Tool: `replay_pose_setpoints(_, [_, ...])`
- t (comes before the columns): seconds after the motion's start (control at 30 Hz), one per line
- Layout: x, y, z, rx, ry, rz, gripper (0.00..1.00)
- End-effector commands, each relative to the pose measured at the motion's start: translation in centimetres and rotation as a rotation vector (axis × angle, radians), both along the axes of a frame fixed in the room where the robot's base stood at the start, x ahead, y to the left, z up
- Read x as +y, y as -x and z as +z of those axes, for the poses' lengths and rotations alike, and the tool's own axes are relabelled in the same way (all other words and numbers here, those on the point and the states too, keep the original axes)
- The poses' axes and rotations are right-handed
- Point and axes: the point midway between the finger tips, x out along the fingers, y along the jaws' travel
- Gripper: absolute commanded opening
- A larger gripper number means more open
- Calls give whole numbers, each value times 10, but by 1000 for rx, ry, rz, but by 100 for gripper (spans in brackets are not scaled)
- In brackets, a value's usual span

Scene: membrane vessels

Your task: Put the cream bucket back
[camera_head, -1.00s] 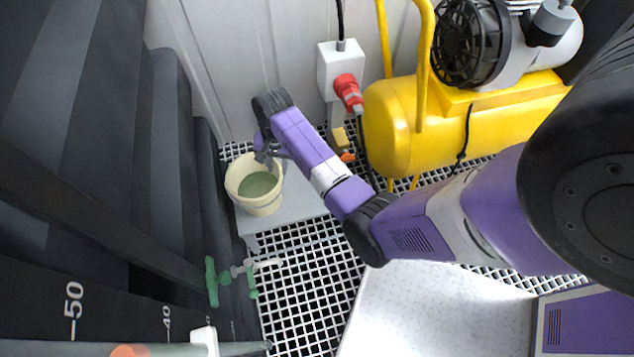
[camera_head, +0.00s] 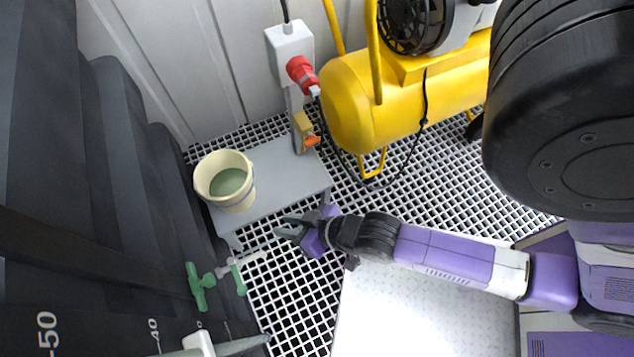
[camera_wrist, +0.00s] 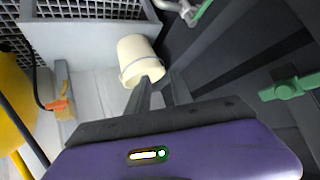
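The cream bucket (camera_head: 240,197) stands upright on a low grey bench (camera_head: 282,178) in the corner at the left, with green contents showing inside. It also shows in the wrist view (camera_wrist: 137,57), beyond my fingertips. My gripper (camera_head: 281,227) is out over the floor grating, to the right of and nearer than the bucket, clear of it. Its two fingers are apart with nothing between them; in the wrist view the fingers (camera_wrist: 159,88) also stand apart and empty.
A yellow compressor (camera_head: 350,105) stands behind at the right, with a black cable down to the floor. A socket box with a red plug (camera_head: 301,72) is on a post behind the bench. Green valve handles (camera_head: 199,287) stick out from the dark tanks at the left. Open grating lies between.

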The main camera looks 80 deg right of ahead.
Motion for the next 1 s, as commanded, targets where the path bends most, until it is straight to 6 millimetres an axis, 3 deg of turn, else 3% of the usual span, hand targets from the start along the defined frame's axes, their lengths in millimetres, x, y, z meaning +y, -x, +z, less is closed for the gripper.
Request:
replay_pose_setpoints(0.1, [20, 32, 52, -102, 74, 101, 27])
replay_pose_setpoints(0.3, [41, 64, 143, -272, 183, 226, 27])
replay_pose_setpoints(0.43, [48, 75, 184, -347, 228, 269, 27])
replay_pose_setpoints(0.6, [51, 79, 206, -387, 251, 288, 27])
replay_pose_setpoints(1.0, [51, 79, 214, -389, 251, 288, 27])
